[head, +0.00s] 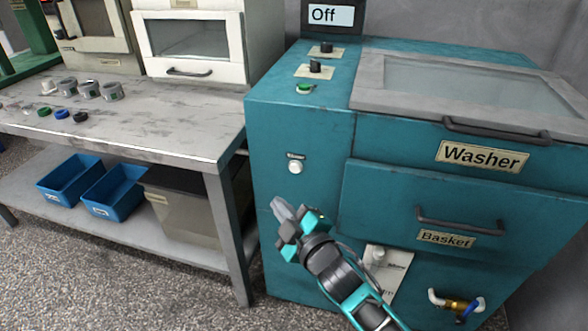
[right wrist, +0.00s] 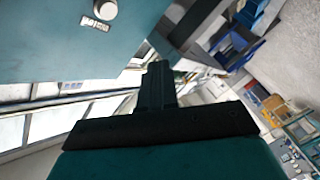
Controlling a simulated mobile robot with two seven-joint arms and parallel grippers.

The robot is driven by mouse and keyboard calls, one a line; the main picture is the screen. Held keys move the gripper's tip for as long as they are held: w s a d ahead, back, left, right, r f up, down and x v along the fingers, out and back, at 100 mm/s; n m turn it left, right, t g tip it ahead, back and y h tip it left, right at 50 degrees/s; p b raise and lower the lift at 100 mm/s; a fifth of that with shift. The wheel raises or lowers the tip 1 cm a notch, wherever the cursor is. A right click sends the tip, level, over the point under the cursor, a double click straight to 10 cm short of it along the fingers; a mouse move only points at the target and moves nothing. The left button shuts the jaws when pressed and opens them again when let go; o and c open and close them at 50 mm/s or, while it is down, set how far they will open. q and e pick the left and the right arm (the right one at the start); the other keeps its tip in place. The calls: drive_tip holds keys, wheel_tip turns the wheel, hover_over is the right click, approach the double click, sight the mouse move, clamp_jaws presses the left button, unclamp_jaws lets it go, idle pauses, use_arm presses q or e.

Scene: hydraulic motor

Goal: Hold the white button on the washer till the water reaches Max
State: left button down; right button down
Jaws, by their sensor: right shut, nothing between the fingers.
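The teal washer (head: 300,220) stands at the right in the head view, with a "Washer" label on its front. The white button (head: 295,167) sits on its front face at the upper left, under a small label. The button also shows at the top left of the right wrist view (right wrist: 105,10). My right gripper (head: 284,212) is shut and empty, in front of the washer, below and slightly left of the button in the head view. It appears apart from the button. My left gripper is not in view. No water level can be made out.
A display (head: 331,15) above the washer reads "Off". A green button (head: 305,88) and black knobs (head: 316,66) are on top. A basket drawer handle (head: 458,222) and a brass valve (head: 458,305) project from the front. A metal workbench (head: 150,130) stands left.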

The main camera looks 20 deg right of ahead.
sight(295, 168)
drive_tip(key=shift+w+d+b, duration=0.2)
drive_tip(key=shift+w+d, duration=0.6)
drive_tip(key=shift+w, duration=0.35)
drive_tip(key=shift+w+d+b, duration=0.2)
drive_tip(key=shift+w+d, duration=0.6)
drive_tip(key=shift+w, duration=0.4)
drive_tip(key=shift+w+d+b, duration=0.2)
drive_tip(key=shift+w+d, duration=0.6)
drive_tip(key=shift+w, duration=0.35)
drive_tip(key=shift+w+d, duration=0.1)
drive_tip(key=shift+w, duration=0.05)
drive_tip(key=shift+w+d, duration=0.15)
drive_tip(key=shift+w, duration=0.05)
drive_tip(key=shift+w+d, duration=0.25)
drive_tip(key=shift+w, duration=0.1)
idle(3.8)
